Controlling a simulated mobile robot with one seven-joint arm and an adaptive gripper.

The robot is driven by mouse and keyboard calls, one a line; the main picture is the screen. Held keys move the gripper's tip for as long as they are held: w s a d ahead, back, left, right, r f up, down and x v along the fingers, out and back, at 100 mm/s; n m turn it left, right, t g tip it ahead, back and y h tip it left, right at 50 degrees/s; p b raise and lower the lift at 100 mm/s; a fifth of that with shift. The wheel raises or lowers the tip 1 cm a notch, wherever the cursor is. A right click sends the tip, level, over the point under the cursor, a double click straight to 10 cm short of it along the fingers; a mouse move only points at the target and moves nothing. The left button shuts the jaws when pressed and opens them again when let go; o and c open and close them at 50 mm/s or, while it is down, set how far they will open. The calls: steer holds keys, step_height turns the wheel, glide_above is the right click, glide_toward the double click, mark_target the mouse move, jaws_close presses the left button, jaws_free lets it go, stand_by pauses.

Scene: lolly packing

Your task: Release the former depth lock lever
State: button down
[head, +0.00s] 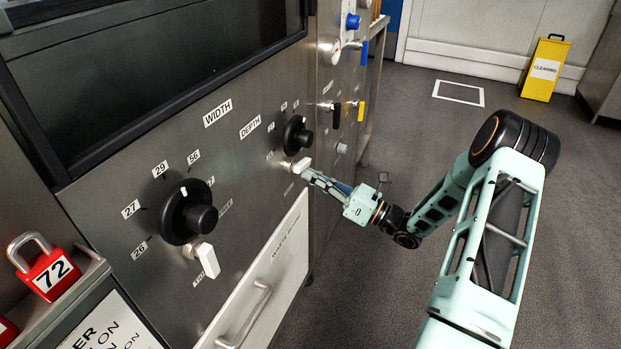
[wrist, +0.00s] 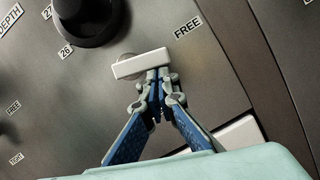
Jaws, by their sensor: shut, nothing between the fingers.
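The depth lock lever is a small white bar on the steel panel, below the black DEPTH dial (head: 298,136). In the wrist view the lever (wrist: 142,64) lies nearly crosswise on a round metal pivot, its right end below the FREE label (wrist: 187,26). My gripper (wrist: 159,76) is shut with nothing between its fingers. Its tips are at the lower edge of the lever's right part; I cannot tell whether they touch. In the head view my gripper (head: 306,171) partly hides the lever.
The WIDTH dial (head: 190,214) and its white lock lever (head: 207,260) are to the left. A white drawer (head: 262,285) with a metal handle is below. Black and yellow levers are beyond.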

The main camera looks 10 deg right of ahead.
steer(key=f, duration=0.1)
steer(key=f+b, duration=0.2)
steer(key=f, duration=0.1)
steer(key=shift+s+a, duration=0.25)
steer(key=shift+s, duration=0.1)
steer(key=p+v, duration=0.2)
steer(key=v, duration=0.8)
steer(key=shift+r, duration=0.1)
